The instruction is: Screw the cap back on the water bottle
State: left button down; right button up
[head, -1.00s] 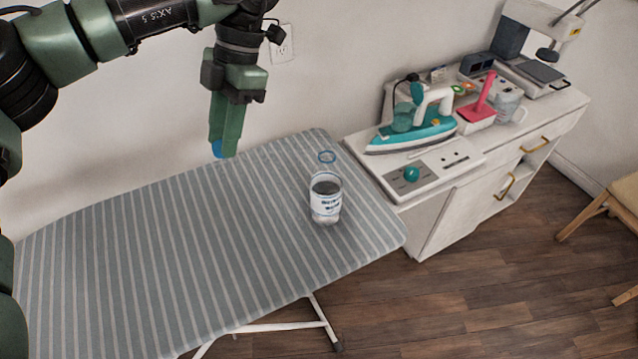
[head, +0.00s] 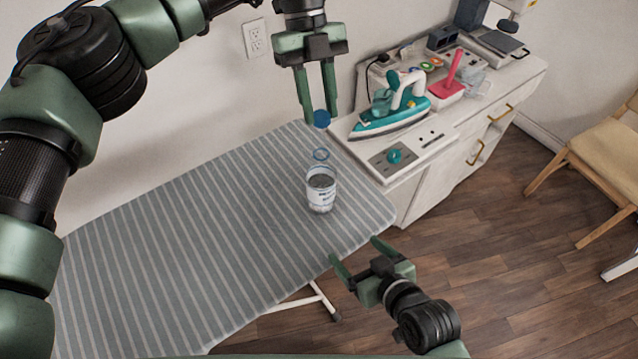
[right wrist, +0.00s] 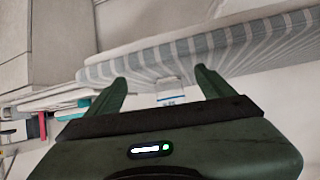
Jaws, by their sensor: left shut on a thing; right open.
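The clear water bottle (head: 321,194) with a white label stands upright near the right end of the striped ironing board; its open neck ring (head: 321,155) shows above the body. My left gripper (head: 318,119) is shut on the blue cap (head: 321,118) and holds it above the bottle's neck, apart from it in the picture. My right gripper (head: 354,250) is open and empty, in front of the board's near right edge. In the right wrist view the bottle (right wrist: 170,98) shows partly between the open fingers, beyond the board's edge.
The ironing board (head: 190,230) is otherwise bare. A white cabinet (head: 430,180) to the right bears a teal iron (head: 390,118), a control panel with a teal knob (head: 394,156) and a pink-handled item (head: 452,72). A wooden chair (head: 600,150) stands at far right.

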aim_at(326, 196)
jog(key=w+a+r+t, duration=0.1)
jog(key=t, duration=0.1)
jog(key=w+a+r+t+y, duration=0.1)
jog(key=a+t, duration=0.1)
jog(key=shift+w+a+r, duration=0.2)
jog(key=shift+w+r, duration=0.1)
jog(key=shift+w, duration=0.1)
jog(key=shift+w+a+r+t+y, duration=0.2)
jog(key=shift+r+t+y, duration=0.1)
jog(key=shift+r+t, duration=0.4)
jog(key=shift+d+r+m+t, duration=0.2)
jog(key=shift+m+t, duration=0.1)
jog(key=shift+t, duration=0.2)
jog(key=shift+w+a, duration=0.1)
jog(key=x, duration=1.1)
jog(key=shift+w, duration=0.4)
grip_shut()
pick_arm(q)
jog(key=shift+f, duration=2.5)
